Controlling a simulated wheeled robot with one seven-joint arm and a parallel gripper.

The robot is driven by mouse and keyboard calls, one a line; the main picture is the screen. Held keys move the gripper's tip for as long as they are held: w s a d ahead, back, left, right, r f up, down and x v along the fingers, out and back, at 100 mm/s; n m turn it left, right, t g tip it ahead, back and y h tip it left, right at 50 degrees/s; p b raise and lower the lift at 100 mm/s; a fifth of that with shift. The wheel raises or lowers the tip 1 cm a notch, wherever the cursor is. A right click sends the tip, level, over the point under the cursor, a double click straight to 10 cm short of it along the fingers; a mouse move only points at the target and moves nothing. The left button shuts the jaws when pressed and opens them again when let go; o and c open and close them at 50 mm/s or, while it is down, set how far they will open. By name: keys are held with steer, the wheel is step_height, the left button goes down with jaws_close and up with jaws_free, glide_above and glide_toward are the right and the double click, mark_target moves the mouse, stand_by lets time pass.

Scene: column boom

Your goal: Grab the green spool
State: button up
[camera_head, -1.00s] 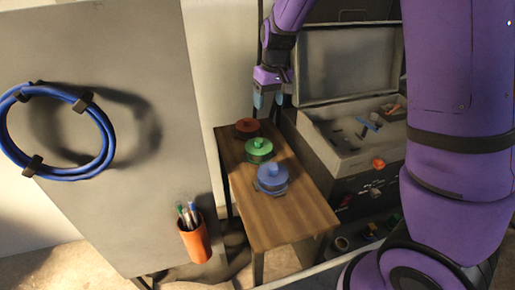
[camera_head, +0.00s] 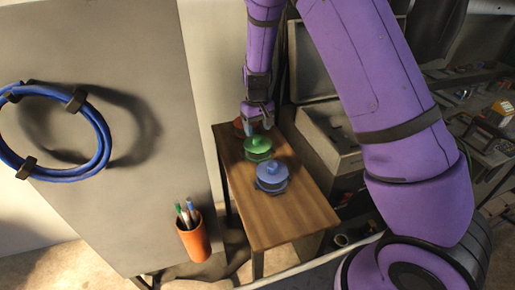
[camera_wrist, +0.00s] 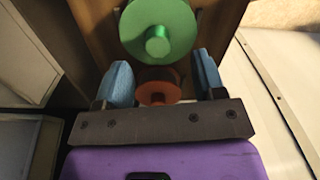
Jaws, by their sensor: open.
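The green spool (camera_head: 258,149) stands on the small wooden table between a red-orange spool (camera_head: 239,128) and a blue spool (camera_head: 272,177). In the wrist view the green spool (camera_wrist: 157,30) lies just beyond my open fingertips, its round knob facing the camera. My gripper (camera_head: 257,122) is above the far part of the table, close to the green spool and partly hiding the red-orange one. In the wrist view my gripper (camera_wrist: 162,80) has its blue fingers apart, with the red-orange spool (camera_wrist: 158,92) seen below and between them. Nothing is held.
The wooden table (camera_head: 262,222) has bare room at its near end. A grey panel with a blue cable coil (camera_head: 100,150) and an orange pen cup (camera_head: 194,240) stands at left. An open grey case (camera_head: 325,140) stands right of the table, partly behind my arm.

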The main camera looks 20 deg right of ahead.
mark_target(258, 137)
steer(key=f, duration=0.5)
steer(key=shift+w+d, duration=0.15)
steer(key=shift+w, duration=0.1)
jaws_close()
